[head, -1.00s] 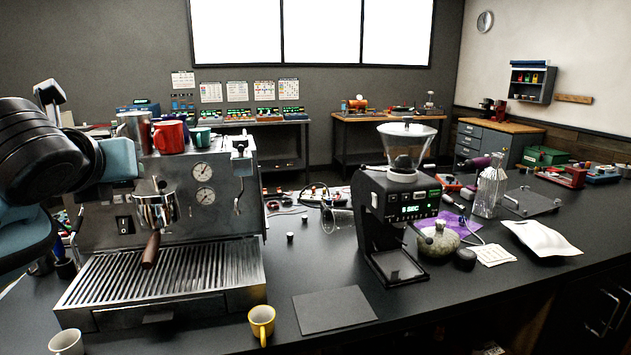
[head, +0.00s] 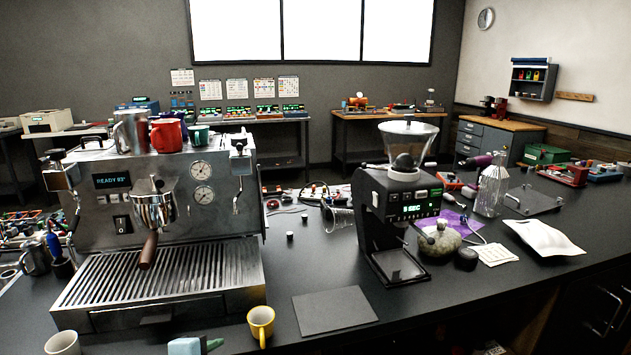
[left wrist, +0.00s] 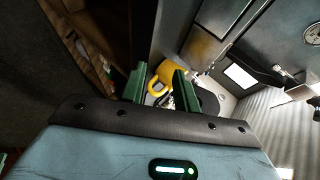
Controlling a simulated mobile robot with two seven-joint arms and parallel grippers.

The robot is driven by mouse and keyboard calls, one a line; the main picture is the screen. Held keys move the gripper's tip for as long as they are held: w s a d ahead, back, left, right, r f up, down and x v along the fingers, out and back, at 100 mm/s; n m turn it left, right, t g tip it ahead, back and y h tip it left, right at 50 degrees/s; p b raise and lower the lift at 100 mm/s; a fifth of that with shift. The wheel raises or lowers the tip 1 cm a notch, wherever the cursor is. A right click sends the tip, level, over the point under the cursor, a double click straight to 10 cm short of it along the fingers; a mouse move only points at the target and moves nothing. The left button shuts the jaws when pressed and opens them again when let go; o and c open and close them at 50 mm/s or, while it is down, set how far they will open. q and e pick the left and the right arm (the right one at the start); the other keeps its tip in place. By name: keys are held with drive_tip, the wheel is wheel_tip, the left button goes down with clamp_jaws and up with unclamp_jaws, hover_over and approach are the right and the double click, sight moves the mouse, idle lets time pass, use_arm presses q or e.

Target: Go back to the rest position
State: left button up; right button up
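My left gripper (head: 214,344) shows at the bottom edge of the head view, as a pale blue body with a green finger, just left of the yellow mug (head: 261,324). In the left wrist view its two green fingers (left wrist: 160,76) stand apart with nothing held between them. The yellow mug (left wrist: 200,47) shows beyond the fingertips there. In the head view the mug stands upright near the counter's front edge. My right gripper is in neither view.
The espresso machine (head: 100,220) with cups on top fills the left of the counter. A white cup (head: 62,343) stands at the front left. A dark mat (head: 333,310) and the grinder (head: 395,205) are to the right. A white pouch (head: 543,238) lies farther right.

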use_arm(q)
drive_tip(key=s+f+n, duration=0.7)
drive_tip(key=s+f, duration=0.5)
drive_tip(key=s, duration=0.2)
drive_tip(key=s+a+f+n+g+y, duration=0.1)
drive_tip(key=s+f+n, duration=0.7)
drive_tip(key=s+f, duration=0.3)
drive_tip(key=s, duration=0.3)
drive_tip(key=shift+s+a+f+n+g, duration=0.2)
drive_tip(key=shift+f+n+g, duration=0.1)
drive_tip(key=shift+f, duration=0.1)
